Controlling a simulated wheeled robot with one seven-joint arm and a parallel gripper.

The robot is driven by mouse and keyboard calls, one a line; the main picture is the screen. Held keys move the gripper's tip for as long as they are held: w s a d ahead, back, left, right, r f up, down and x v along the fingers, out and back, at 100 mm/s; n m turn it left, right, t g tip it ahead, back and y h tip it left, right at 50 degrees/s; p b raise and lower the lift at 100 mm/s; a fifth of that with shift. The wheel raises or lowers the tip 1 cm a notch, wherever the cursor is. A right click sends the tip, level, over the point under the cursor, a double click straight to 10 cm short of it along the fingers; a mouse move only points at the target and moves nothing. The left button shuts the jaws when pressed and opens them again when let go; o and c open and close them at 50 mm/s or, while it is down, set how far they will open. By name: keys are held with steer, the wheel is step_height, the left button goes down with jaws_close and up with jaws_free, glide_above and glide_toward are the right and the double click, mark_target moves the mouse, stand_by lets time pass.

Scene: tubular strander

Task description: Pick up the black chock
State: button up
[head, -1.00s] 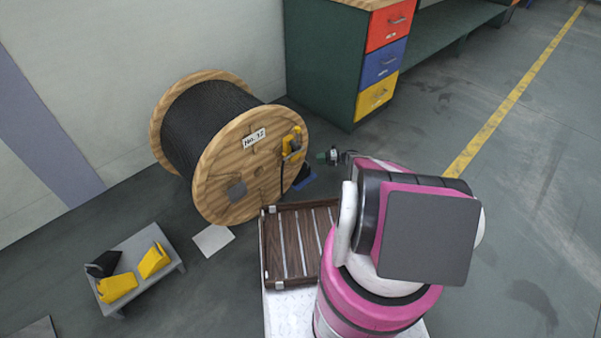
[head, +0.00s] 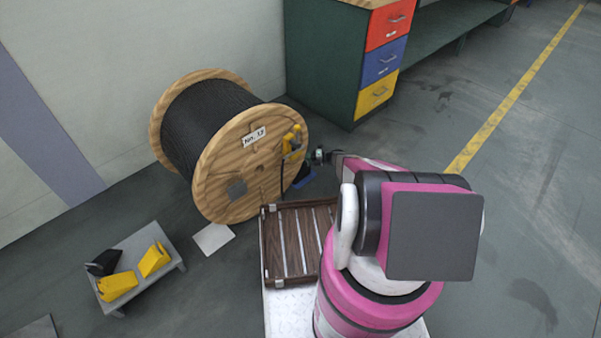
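The black chock (head: 104,262) lies on a low grey stand (head: 141,243) at the lower left, at the stand's back left corner. Two yellow chocks share the stand, one in front (head: 117,286) and one to the right (head: 154,260). My gripper (head: 309,156) is far to the right of the stand, by the right side of the cable drum. It is small and partly dark in this view, and I cannot see whether its fingers are open or shut.
A wooden cable drum (head: 250,185) stands between my gripper and the stand. A blue object (head: 303,179) is on the floor at its right side. A slatted wooden tray (head: 272,270) is in front of the drum. A white sheet (head: 213,238) lies on the floor.

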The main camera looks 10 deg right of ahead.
jaws_close()
stand_by(1.2)
